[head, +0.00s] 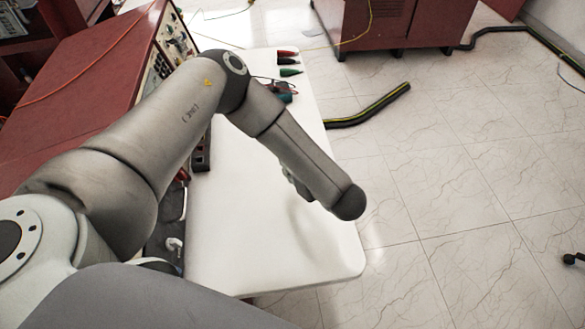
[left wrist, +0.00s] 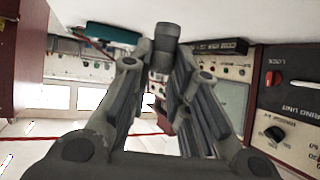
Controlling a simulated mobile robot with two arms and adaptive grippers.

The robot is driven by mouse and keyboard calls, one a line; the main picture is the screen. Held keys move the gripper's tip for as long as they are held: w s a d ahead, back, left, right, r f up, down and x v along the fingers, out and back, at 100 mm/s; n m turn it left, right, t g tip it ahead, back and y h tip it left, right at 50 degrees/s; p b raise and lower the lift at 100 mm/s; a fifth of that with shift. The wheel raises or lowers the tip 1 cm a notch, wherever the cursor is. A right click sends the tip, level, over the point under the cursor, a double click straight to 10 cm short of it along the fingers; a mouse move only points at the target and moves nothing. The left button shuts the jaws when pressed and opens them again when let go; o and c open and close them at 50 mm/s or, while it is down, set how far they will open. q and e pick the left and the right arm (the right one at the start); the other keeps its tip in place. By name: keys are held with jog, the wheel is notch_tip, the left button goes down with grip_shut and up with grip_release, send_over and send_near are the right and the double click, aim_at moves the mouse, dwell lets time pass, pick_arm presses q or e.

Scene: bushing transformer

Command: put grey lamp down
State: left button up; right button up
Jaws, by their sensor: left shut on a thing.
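In the left wrist view, my left gripper (left wrist: 160,78) is shut on a dark grey cylinder, the grey lamp (left wrist: 166,38). The lamp's head sticks out past the fingertips; its lower part is hidden between the fingers. In the head view, my left arm reaches over the white table (head: 245,225), and only a small part of the gripper (head: 293,182) shows behind the arm link. The lamp cannot be made out there. A soft shadow lies on the table below the arm. Whether the lamp touches the table cannot be told. My right gripper is not in view.
A red-topped console with dials (head: 168,45) stands along the table's left side. Red and green pointed items (head: 288,61) and a teal device (left wrist: 112,33) lie at the far end. A black hose (head: 370,108) lies on the floor. The table's near right part is clear.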

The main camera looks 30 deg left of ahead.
pick_arm(q)
jog(key=shift+w+a+f, duration=0.15)
jog(key=shift+w+f, duration=0.3)
jog(key=shift+f, duration=0.1)
jog(key=shift+w+a+f, duration=0.15)
jog(key=shift+w+f, duration=0.25)
jog(key=shift+f, duration=0.1)
jog(key=shift+w+a+f, duration=0.2)
jog(key=shift+w+f, duration=0.1)
jog(key=shift+f, duration=0.15)
notch_tip(320, 180, down, 3)
jog(key=shift+w, duration=0.1)
jog(key=shift+f, duration=0.1)
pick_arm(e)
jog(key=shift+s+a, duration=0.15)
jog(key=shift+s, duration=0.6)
pick_arm(q)
jog(key=shift+f, duration=0.1)
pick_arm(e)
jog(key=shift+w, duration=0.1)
pick_arm(q)
jog(key=o, duration=0.4)
jog(key=shift+f, duration=0.1)
jog(key=o, duration=0.4)
jog(key=shift+o, duration=0.2)
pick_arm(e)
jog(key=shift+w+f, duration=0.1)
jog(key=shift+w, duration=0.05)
